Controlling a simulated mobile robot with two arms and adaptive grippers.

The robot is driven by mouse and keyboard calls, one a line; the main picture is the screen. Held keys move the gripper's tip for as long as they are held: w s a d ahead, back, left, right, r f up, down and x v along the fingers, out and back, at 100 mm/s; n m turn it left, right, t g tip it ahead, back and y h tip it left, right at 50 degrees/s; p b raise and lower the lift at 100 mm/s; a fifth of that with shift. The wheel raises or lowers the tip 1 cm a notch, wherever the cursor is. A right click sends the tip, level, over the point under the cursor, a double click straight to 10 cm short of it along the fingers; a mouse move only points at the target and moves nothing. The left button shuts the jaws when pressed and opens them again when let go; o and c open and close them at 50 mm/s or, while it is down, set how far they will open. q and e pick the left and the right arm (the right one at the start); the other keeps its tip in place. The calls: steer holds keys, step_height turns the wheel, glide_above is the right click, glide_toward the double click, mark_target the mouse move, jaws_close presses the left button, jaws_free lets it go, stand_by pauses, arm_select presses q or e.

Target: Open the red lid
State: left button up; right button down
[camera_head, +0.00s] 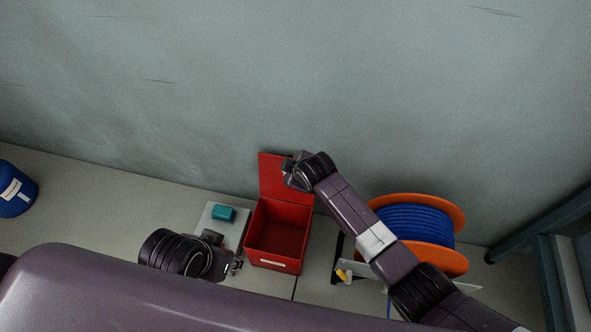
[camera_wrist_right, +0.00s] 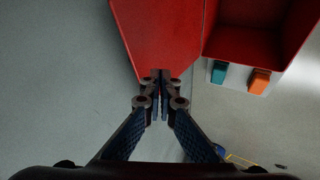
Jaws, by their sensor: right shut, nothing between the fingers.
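The red box (camera_head: 275,264) stands on the table with its top open and appears empty. Its red lid (camera_head: 272,178) stands raised at the box's back edge, near the wall. My right gripper (camera_head: 288,168) is at the upper right part of the lid. In the right wrist view the red lid (camera_wrist_right: 165,35) lies behind the fingertips, and the right gripper (camera_wrist_right: 160,78) is shut with nothing between its fingers. Whether it touches the lid I cannot tell. The box (camera_wrist_right: 255,45) shows at the upper right there. My left gripper (camera_head: 236,265) is left of the box's front; its fingers are too small to judge.
A teal block (camera_head: 223,213) sits on a pale plate left of the box; an orange block (camera_wrist_right: 259,81) shows beside it in the wrist view. An orange spool (camera_head: 440,257) with blue cable stands right. A blue container (camera_head: 15,190) is far left. The wall is close behind.

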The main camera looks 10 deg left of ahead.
steer(key=v, duration=1)
steer(key=shift+s+f, duration=0.1)
